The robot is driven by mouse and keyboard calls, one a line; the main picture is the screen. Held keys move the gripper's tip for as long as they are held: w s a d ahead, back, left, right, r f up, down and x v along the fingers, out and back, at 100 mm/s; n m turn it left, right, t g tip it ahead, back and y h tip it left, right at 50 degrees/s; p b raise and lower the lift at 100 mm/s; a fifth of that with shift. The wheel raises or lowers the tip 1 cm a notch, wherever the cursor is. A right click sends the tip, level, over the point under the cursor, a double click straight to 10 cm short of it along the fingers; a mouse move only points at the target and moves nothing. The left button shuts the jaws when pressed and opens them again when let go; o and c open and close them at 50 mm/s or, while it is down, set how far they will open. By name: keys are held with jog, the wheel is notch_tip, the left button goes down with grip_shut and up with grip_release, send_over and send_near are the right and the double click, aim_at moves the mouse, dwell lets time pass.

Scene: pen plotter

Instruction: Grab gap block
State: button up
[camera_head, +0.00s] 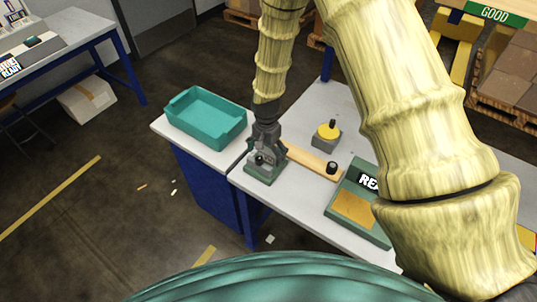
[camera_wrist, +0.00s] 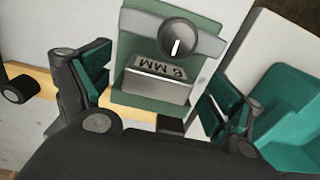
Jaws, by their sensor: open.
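The gap block (camera_wrist: 158,82) is a small silver-grey block marked "6 MM" in the wrist view. It sits on a green base plate (camera_wrist: 125,20), just below a round grey knob (camera_wrist: 178,38) on a grey bar. My gripper (camera_wrist: 160,90) is open, with one teal-padded finger on the left of the block and one on the right. Visible space separates each finger from the block. In the head view my gripper (camera_head: 264,145) points down over the green base (camera_head: 258,180), and the block is mostly hidden there.
A wooden bar (camera_head: 305,158) with a black knob (camera_head: 332,167) runs right from the base. A yellow-knobbed grey block (camera_head: 327,137) stands behind it. A green panel (camera_head: 345,190) lies at the right. A teal bin (camera_head: 205,117) is at the left.

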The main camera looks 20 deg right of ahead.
jog(key=c, duration=1.2)
jog(key=shift+c, duration=0.2)
